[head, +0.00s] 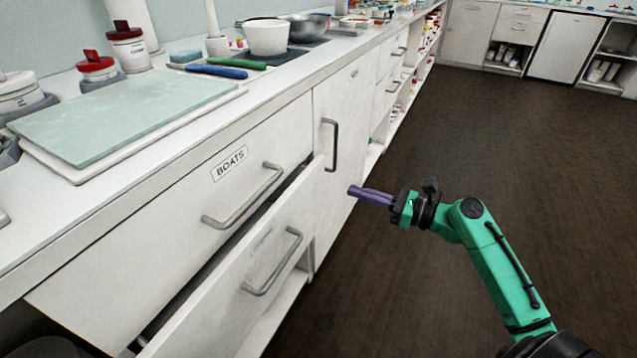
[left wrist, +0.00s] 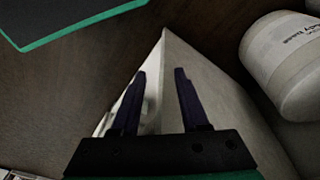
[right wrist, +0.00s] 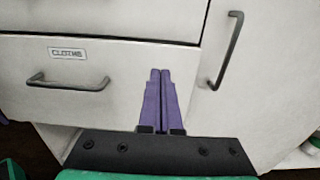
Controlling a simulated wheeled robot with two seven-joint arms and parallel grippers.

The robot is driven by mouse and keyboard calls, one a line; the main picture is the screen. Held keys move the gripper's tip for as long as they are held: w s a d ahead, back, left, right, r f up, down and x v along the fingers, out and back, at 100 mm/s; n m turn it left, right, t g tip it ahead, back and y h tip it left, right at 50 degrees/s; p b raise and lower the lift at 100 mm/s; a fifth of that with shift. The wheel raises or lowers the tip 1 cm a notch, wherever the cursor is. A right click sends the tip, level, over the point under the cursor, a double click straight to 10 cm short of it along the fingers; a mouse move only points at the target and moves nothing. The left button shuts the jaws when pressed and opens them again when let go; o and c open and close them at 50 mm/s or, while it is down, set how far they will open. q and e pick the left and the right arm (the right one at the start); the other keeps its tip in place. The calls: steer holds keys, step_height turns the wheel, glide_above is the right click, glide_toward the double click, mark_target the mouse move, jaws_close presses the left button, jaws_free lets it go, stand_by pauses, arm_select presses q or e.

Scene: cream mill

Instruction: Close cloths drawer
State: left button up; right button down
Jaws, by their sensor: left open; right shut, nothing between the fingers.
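The cloths drawer (head: 225,309) is under the BOATS drawer (head: 160,220) and stands partly pulled out, with a dark gap above its front. Its CLOTHS label (right wrist: 67,53) and bar handle (right wrist: 68,82) show clearly in the right wrist view; the handle also shows in the head view (head: 272,262). My right gripper (head: 352,191) is shut and empty, to the right of the drawer front. In the right wrist view its fingers (right wrist: 159,72) overlap the front's right part; I cannot tell whether they touch. My left gripper (left wrist: 157,75) is open before a pale panel, outside the head view.
A cabinet door (head: 340,130) with a vertical handle adjoins the drawers on the right. The counter above holds a glass board (head: 125,115), red-lidded jars and a white bowl (head: 268,37). A white container (left wrist: 285,62) is right of my left gripper. The dark floor is clear.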

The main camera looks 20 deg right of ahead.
mark_target(310, 175)
steer(key=b+x, duration=0.1)
steer(key=x, duration=0.8)
steer(key=shift+w+a+f, duration=0.1)
steer(key=shift+w, duration=0.2)
arm_select(q)
steer(key=shift+d+r, duration=0.25)
steer(key=shift+r, duration=0.4)
steer(key=shift+d+r, duration=0.2)
steer(key=shift+r, duration=0.4)
arm_select(e)
steer(key=shift+w+a, duration=0.1)
steer(key=shift+w, duration=0.1)
steer(key=p+x, duration=0.1)
steer(key=x, duration=0.2)
steer(key=shift+w+a+p, duration=0.3)
steer(key=shift+p, duration=0.1)
arm_select(q)
steer(key=f, duration=0.3)
steer(key=shift+a+f, duration=0.3)
steer(key=shift+a, duration=0.05)
steer(key=shift+d+f, duration=0.1)
arm_select(e)
steer(key=shift+r, duration=0.3)
